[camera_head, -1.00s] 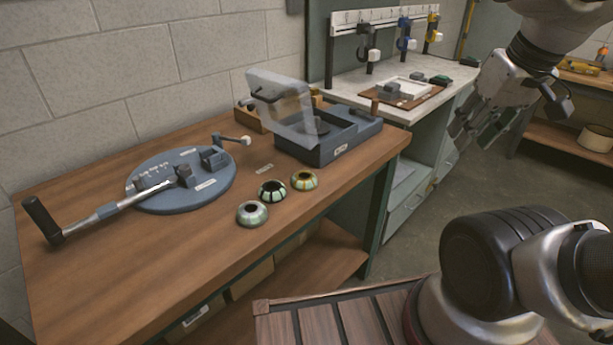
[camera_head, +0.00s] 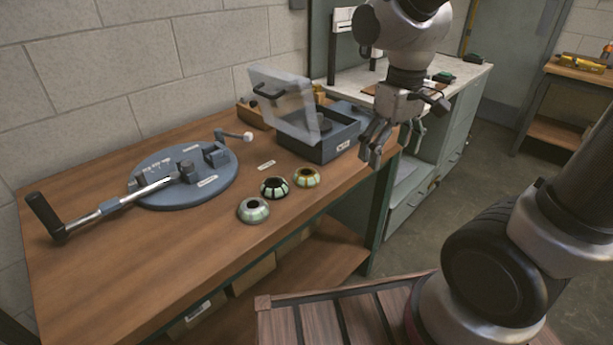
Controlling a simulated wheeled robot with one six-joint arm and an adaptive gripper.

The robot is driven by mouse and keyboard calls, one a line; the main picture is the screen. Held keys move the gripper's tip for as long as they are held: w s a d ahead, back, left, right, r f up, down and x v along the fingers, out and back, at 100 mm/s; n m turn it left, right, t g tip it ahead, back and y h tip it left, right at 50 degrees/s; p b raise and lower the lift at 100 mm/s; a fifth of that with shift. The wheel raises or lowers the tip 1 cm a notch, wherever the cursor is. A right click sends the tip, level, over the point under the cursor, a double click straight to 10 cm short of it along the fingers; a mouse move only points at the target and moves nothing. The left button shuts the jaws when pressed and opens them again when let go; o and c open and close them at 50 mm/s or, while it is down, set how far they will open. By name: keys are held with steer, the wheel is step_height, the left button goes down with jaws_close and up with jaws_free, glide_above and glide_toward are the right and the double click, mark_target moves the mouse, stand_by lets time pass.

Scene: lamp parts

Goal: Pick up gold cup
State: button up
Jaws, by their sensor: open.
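The gold cup (camera_head: 306,177) is a small round piece with gold and pale panels and a dark centre. It sits on the wooden bench at the right end of a row of three cups. A black-framed cup (camera_head: 274,188) and a silver-grey cup (camera_head: 253,210) sit to its left. My gripper (camera_head: 394,151) is open and empty, pointing down near the bench's right edge. In the picture it is up and to the right of the gold cup, apart from it.
A blue-grey box (camera_head: 326,147) with a raised clear lid (camera_head: 284,103) stands behind the cups. A round blue fixture (camera_head: 182,181) with a long black-handled lever (camera_head: 46,218) lies to the left. The bench front (camera_head: 163,265) is clear.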

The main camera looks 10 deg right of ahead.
steer(key=w+a+f+n, duration=0.1)
steer(key=w+a+f, duration=0.6)
steer(key=a, duration=0.3)
steer(key=t+y, duration=0.1)
steer(key=t, duration=0.1)
glide_toward(307, 172)
steer(key=s, duration=0.3)
steer(key=shift+a, duration=0.25)
steer(key=x, duration=0.7)
steer(key=shift+w+a+f, duration=0.1)
steer(key=shift+w+f, duration=0.15)
steer(key=c, duration=1.1)
steer(key=shift+o, duration=0.2)
